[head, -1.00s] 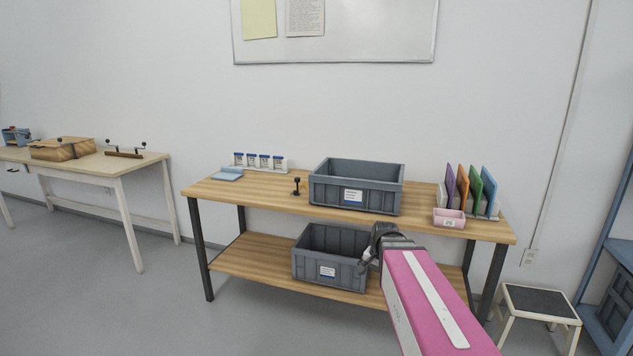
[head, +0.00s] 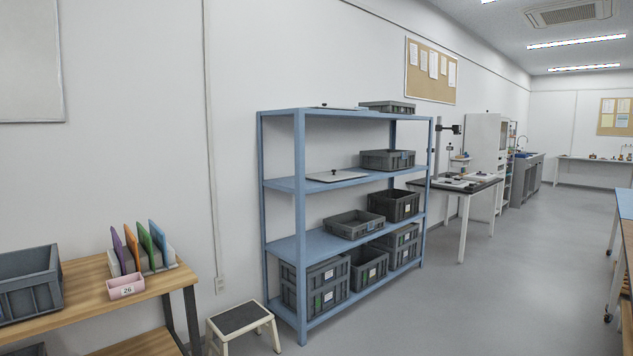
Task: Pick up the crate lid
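A flat pale grey panel with a small dark knob, which looks like a crate lid (head: 337,177), lies on the upper-middle board of the blue shelf unit. Another thin flat panel (head: 338,108) lies on the top board, seen almost edge-on. I cannot tell which of them is the task's lid. My gripper is not in view.
The blue shelf unit (head: 299,190) holds several grey crates (head: 387,160). A step stool (head: 240,318) stands before its left end. At left is a wooden bench (head: 95,288) with a grey crate (head: 28,283) and coloured folders (head: 140,247). Open floor lies to the right.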

